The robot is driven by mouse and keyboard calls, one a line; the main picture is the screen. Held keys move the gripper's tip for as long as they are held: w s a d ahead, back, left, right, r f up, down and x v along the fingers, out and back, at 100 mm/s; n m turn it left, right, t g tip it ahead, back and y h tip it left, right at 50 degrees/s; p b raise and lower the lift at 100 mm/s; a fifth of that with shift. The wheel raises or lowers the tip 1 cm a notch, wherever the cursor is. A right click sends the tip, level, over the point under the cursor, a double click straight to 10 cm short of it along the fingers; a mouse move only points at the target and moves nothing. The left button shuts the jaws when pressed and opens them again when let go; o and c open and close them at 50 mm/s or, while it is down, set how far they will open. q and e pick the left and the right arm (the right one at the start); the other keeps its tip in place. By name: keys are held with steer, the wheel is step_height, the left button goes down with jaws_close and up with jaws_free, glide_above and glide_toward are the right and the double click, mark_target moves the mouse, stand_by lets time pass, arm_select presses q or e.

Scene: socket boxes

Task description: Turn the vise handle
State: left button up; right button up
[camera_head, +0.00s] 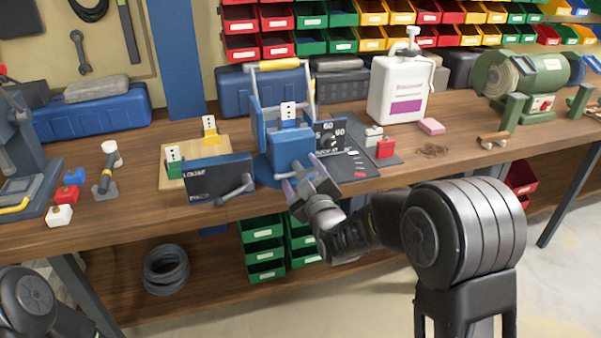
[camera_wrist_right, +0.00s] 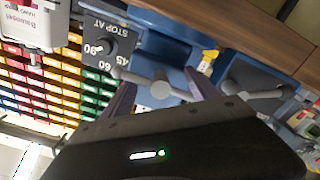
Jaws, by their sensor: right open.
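The blue vise (camera_head: 290,148) stands upright near the front edge of the bench, with a white socket plate on it. My right gripper (camera_head: 303,184) is open in front of the vise and hides part of its front. In the right wrist view, a grey bar handle with a round knob (camera_wrist_right: 158,89) shows between the open fingers of my right gripper (camera_wrist_right: 163,92); I cannot tell whether they touch it. A second grey lever (camera_head: 235,188) is in front of the dark panel marked "LOOSE" (camera_head: 205,172); it also shows in the right wrist view (camera_wrist_right: 258,93). My left gripper is out of view.
A dark "STOP AT" dial panel (camera_head: 332,135) stands right of the vise. A wooden board (camera_head: 172,184) with socket pieces is to its left. A white jug (camera_head: 395,108) and a green grinder (camera_head: 525,85) stand further right. Bench space (camera_head: 455,165) shows near the front right.

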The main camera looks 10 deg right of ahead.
jaws_close()
stand_by(0.6)
